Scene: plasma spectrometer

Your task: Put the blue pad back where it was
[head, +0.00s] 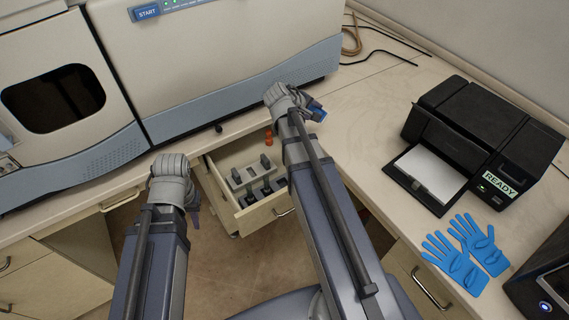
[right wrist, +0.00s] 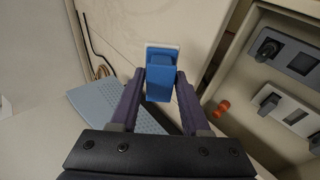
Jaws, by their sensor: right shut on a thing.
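The blue pad (right wrist: 160,82), a small blue block with a white edge at its far end, is held between the purple fingers of my right gripper (right wrist: 160,76). A bit of the pad (head: 320,115) shows in the head view beside my right wrist, above the worktop by the instrument's front. The open drawer (head: 262,219) lies below and left of it, with a light slotted holder and dark pieces inside. My left gripper (head: 194,208) hangs left of the drawer. Its fingers are mostly hidden by my wrist, so its opening cannot be seen.
The spectrometer (head: 225,60) stands along the back. An orange object (head: 269,139) is in the drawer's back; it also shows in the right wrist view (right wrist: 222,107). A black printer (head: 480,135) and blue gloves (head: 465,253) are on the right counter. The counter between drawer and printer is clear.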

